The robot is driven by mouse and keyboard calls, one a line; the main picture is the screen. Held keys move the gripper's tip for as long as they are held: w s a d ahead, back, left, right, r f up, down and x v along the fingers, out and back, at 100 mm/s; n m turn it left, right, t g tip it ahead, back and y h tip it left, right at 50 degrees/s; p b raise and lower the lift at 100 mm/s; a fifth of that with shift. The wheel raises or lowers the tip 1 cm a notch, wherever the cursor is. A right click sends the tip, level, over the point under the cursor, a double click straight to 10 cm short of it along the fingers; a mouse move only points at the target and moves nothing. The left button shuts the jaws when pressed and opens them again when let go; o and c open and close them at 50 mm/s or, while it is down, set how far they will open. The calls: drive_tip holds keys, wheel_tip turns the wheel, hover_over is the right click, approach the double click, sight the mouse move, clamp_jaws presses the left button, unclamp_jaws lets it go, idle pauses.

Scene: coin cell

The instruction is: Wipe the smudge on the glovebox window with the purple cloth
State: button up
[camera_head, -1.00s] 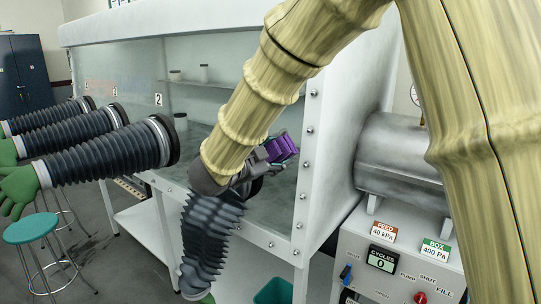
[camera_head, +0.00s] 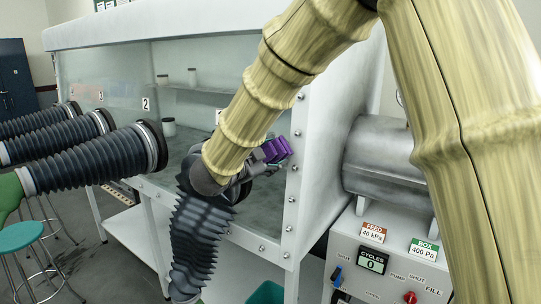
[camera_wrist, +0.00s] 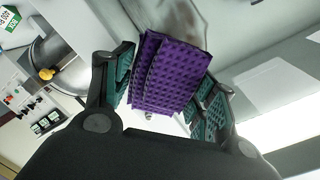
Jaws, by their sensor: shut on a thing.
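The purple cloth (camera_head: 277,149) is a folded, textured pad. My gripper (camera_wrist: 165,88) is shut on it, with the teal finger pads on either side in the wrist view, where the cloth (camera_wrist: 172,70) fills the space between them. In the head view my gripper is in front of the right part of the glovebox window (camera_head: 262,205). I cannot tell whether the cloth touches the glass. A dark grey smear, likely the smudge (camera_wrist: 208,18), shows just beyond the cloth in the wrist view. In the head view my arm hides part of the window.
Black ribbed glove sleeves (camera_head: 95,157) stick out from the window at left, and another (camera_head: 195,245) hangs just below my gripper. A metal antechamber cylinder (camera_head: 388,165) and a control panel (camera_head: 385,262) stand at right. A teal stool (camera_head: 20,237) is at lower left.

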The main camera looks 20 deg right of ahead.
drive_tip(key=shift+x, duration=0.9)
idle(0.4)
drive_tip(key=shift+w+a+f, duration=1.05)
drive_tip(key=shift+w+a, duration=1.35)
drive_tip(key=shift+w, duration=0.5)
drive_tip(key=shift+s+d+b, duration=0.5)
drive_tip(key=shift+s+d, duration=0.65)
drive_tip(key=shift+s, duration=0.35)
drive_tip(key=shift+s+d+b, duration=0.5)
drive_tip(key=shift+s+d, duration=0.7)
drive_tip(key=shift+s, duration=0.25)
drive_tip(key=shift+f+b, duration=0.65)
drive_tip(key=shift+f, duration=0.35)
drive_tip(key=shift+a, duration=0.15)
drive_tip(key=w+a, duration=0.4)
drive_tip(key=w, duration=0.1)
drive_tip(key=shift+w+a+p, duration=0.3)
drive_tip(key=shift+w+p, duration=0.1)
drive_tip(key=shift+p, duration=0.05)
